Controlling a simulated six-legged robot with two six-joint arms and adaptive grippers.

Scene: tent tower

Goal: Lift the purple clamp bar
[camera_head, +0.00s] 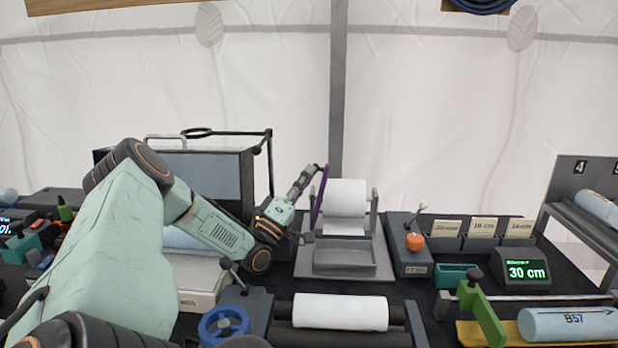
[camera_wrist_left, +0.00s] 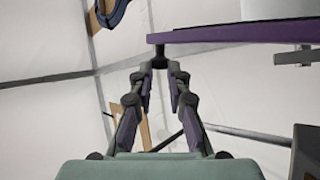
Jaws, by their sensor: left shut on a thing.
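The purple clamp bar (camera_head: 319,195) stands raised and tilted at the left side of the paper roll holder (camera_head: 345,268) in the head view. My left gripper (camera_head: 313,171) reaches in from the left and is shut at the bar's upper end. In the left wrist view the bar (camera_wrist_left: 235,36) runs from the middle off to the right. The fingertips (camera_wrist_left: 160,60) meet at its near end, gripping a small dark part there. Whether the bar's far end is still hinged to the holder is not clear. My right gripper is not in view.
A white paper roll (camera_head: 346,195) sits on the holder close to the bar. A dark box with a pale panel (camera_head: 205,175) stands behind my arm. A unit with an orange knob (camera_head: 414,242) is right of the holder. Another white roll (camera_head: 340,312) lies in front.

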